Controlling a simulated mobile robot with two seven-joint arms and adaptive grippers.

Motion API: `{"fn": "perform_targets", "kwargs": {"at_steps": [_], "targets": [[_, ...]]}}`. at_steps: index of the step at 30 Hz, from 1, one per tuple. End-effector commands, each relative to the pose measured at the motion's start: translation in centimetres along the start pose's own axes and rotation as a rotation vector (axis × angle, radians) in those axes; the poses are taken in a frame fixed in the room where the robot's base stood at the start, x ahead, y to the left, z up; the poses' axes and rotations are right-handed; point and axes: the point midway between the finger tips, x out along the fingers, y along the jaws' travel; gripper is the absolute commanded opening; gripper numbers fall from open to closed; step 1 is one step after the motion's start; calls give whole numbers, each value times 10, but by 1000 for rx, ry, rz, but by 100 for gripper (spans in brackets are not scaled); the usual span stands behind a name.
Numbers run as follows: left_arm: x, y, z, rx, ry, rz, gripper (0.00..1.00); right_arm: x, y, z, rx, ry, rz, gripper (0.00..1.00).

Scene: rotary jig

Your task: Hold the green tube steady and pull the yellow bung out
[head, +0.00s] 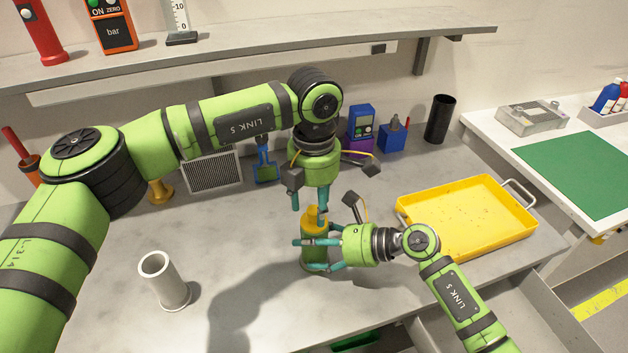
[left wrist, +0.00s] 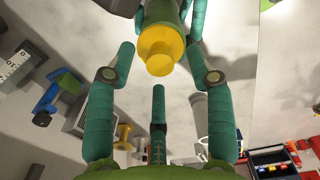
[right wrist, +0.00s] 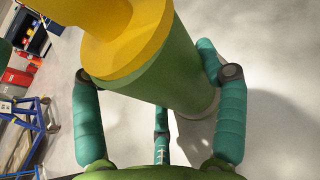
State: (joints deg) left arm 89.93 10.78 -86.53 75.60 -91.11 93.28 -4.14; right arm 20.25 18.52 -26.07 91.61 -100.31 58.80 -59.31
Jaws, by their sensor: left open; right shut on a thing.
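The green tube (head: 311,257) stands upright near the middle of the bench, with the yellow bung (head: 311,217) seated in its top. My right gripper (head: 318,255) comes in from the right and is shut on the tube's side; its fingers also show around the tube (right wrist: 178,75) in the right wrist view, below the bung (right wrist: 120,35). My left gripper (head: 312,203) points down from above and is open. In the left wrist view its fingers (left wrist: 160,75) are spread around the bung (left wrist: 160,50), with gaps visible. In the head view, the fingers partly hide tube and bung.
A white hollow cylinder (head: 165,281) stands at the front left. A yellow tray (head: 468,215) lies at the right. A black cup (head: 440,119), blue boxes (head: 392,138) and a grille (head: 212,172) stand at the back. A shelf (head: 240,61) runs above the bench.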

Motion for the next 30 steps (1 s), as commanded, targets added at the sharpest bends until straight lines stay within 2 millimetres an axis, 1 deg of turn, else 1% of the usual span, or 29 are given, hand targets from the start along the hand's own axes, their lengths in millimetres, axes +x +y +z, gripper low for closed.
{"fn": "perform_targets", "kwargs": {"at_steps": [1,6,15,16,17,18,19,20,23,24,25,26,30], "targets": [[7,0,0,-1,2,-1,54,0,0,-1,0,2,1,34],[19,0,0,-1,1,0,54,0,0,-1,0,2,1,34],[22,0,0,-1,1,1,54,0,0,-1,0,2,1,34],[22,0,0,-1,1,0,50,0,0,-1,0,2,1,34],[22,0,0,-1,1,1,38,0,0,-1,0,2,1,34],[21,0,0,-1,1,1,22,0,0,-1,0,2,1,34],[21,0,0,-1,1,1,10,0,0,-1,0,2,1,34],[21,0,0,-1,1,1,0,0,0,-1,0,2,1,34],[21,0,0,-1,1,0,0,0,0,-1,0,2,1,34],[21,0,0,-1,1,0,22,0,0,-1,0,2,1,34],[21,0,0,-1,1,0,10,0,0,-1,0,2,1,34],[21,0,0,-1,1,0,0,0,0,-1,0,2,1,34],[22,0,0,-1,1,0,0,0,0,-1,0,2,1,34]]}}
